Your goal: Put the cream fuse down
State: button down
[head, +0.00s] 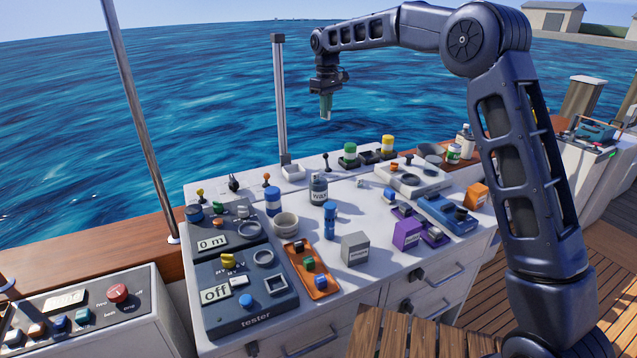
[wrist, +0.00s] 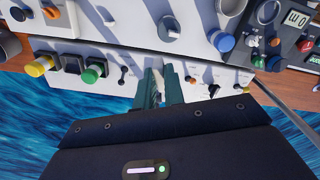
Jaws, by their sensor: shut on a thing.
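My gripper (head: 326,114) hangs high above the back of the white worktop (head: 345,205), against the sea in the head view, fingers pointing down. In the wrist view the teal fingers of my gripper (wrist: 158,92) are shut on a pale, narrow piece, the cream fuse (wrist: 157,72). The fuse is mostly covered by the fingers and I cannot make it out in the head view. An orange tray (head: 322,291) with small coloured pieces lies at the front of the worktop, well below my gripper.
The dark tester (head: 252,322) stands front left. A grey box (head: 355,248) and a purple box (head: 407,235) stand front right. A metal post (head: 280,100) rises at the back edge.

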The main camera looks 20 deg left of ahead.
send_over(322, 181)
notch_tip(322, 181, down, 20)
jog(key=shift+w+r, duration=0.1)
jog(key=shift+r, duration=0.1)
dwell(0.5)
jog(key=shift+f, duration=0.1)
jog(key=c, duration=1.5)
grip_release()
jog(key=shift+c, duration=0.2)
jog(key=shift+o, duration=0.2)
notch_tip(322, 181, up, 12)
